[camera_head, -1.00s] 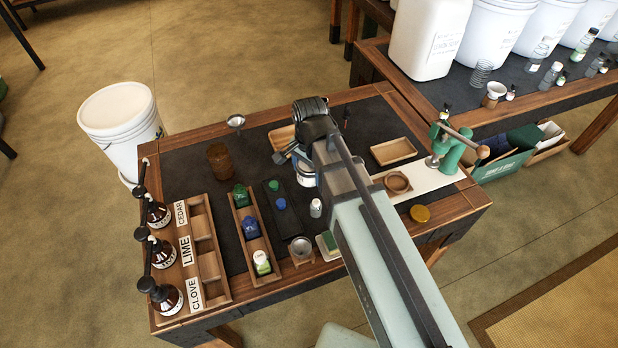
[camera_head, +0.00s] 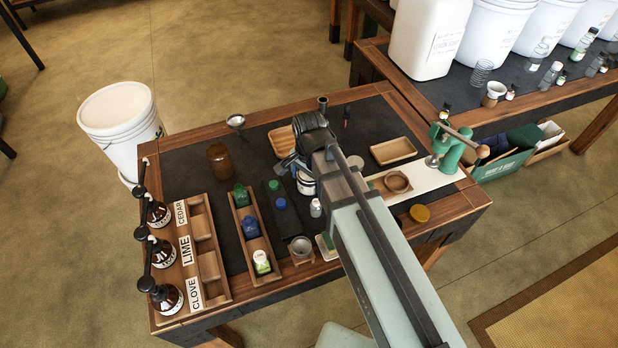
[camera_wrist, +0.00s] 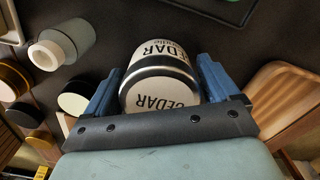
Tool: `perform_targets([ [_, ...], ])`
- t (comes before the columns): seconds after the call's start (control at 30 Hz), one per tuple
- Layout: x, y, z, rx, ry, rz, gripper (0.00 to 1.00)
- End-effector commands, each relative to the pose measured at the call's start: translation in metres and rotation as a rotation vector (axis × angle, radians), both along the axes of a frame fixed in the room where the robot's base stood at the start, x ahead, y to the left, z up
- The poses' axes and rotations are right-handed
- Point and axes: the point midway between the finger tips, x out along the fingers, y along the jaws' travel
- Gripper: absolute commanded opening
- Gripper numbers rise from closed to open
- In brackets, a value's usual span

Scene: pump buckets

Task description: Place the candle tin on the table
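The candle tin (camera_head: 306,184) is a short, pale round tin with dark bands and CEDAR lettering. In the wrist view the tin (camera_wrist: 160,80) sits between my gripper's two blue fingers, with both against its sides. My gripper (camera_head: 297,166) is shut on it over the dark top of the table (camera_head: 262,150). The arm hides part of the tin in the head view. I cannot tell whether its base touches the table.
A wooden tray (camera_head: 281,138) lies behind the gripper, and another tray (camera_head: 393,150) lies to the right. A small white-capped bottle (camera_head: 316,208) stands close in front of the tin. A black rack (camera_head: 284,212) is at its left.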

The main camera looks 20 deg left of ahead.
Motion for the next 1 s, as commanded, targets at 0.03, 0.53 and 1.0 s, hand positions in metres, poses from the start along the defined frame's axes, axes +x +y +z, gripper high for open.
perform_targets([
  [0.03, 0.000, 0.000, 0.000, 0.000, 0.000, 0.000, 0.94],
  [0.53, 0.000, 0.000, 0.010, 0.002, -0.002, 0.000, 1.00],
  [1.0, 0.001, 0.001, 0.073, 0.002, -0.002, 0.000, 1.00],
])
